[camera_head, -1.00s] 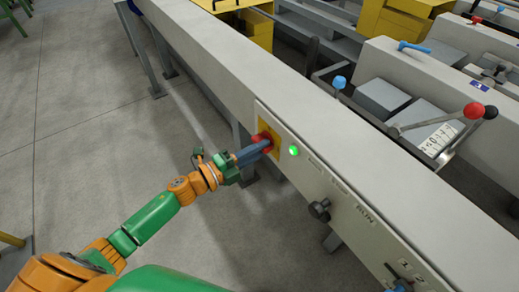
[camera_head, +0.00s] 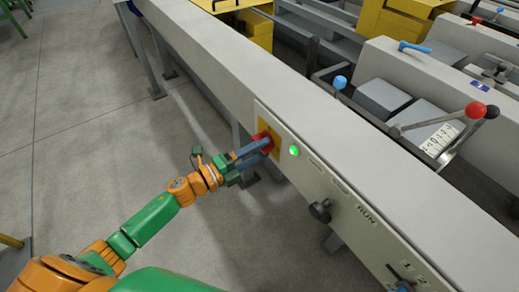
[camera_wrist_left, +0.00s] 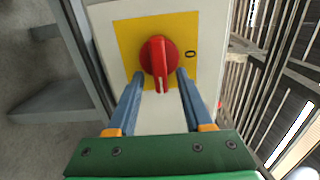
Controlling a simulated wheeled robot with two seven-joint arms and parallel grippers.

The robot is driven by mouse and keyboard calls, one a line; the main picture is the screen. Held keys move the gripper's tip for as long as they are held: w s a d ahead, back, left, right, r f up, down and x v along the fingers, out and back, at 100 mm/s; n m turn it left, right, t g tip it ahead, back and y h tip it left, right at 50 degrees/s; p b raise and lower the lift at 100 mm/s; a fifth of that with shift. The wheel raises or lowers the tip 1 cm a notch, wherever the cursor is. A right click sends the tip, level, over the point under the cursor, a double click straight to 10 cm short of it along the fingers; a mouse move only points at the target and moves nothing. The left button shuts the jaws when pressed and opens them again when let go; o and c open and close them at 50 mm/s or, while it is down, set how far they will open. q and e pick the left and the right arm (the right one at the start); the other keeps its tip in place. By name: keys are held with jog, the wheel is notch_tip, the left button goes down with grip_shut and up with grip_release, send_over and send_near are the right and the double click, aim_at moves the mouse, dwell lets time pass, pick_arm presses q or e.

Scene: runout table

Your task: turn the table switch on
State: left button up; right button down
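The table switch is a red rotary knob (camera_wrist_left: 158,58) on a yellow plate (camera_wrist_left: 128,28), with a black "0" to the knob's right in the left wrist view. Its raised handle runs upright in that view, with a pale mark at its lower end. In the head view the red knob (camera_head: 265,138) is partly hidden by my fingers. My left gripper (camera_wrist_left: 160,74) is open, its two blue fingers on either side of the handle with visible gaps. I cannot tell whether a fingertip touches the knob. My left gripper (camera_head: 262,147) reaches the panel from the left. My right gripper is not identifiable.
A lit green lamp (camera_head: 294,151) sits beside the yellow plate on the panel. A dark knob (camera_head: 320,210) stands out further down. The long grey table (camera_head: 230,60) runs behind. Levers with red and blue balls rise at right.

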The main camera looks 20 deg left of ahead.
pick_arm(q)
jog(key=v, duration=0.7)
dwell(0.4)
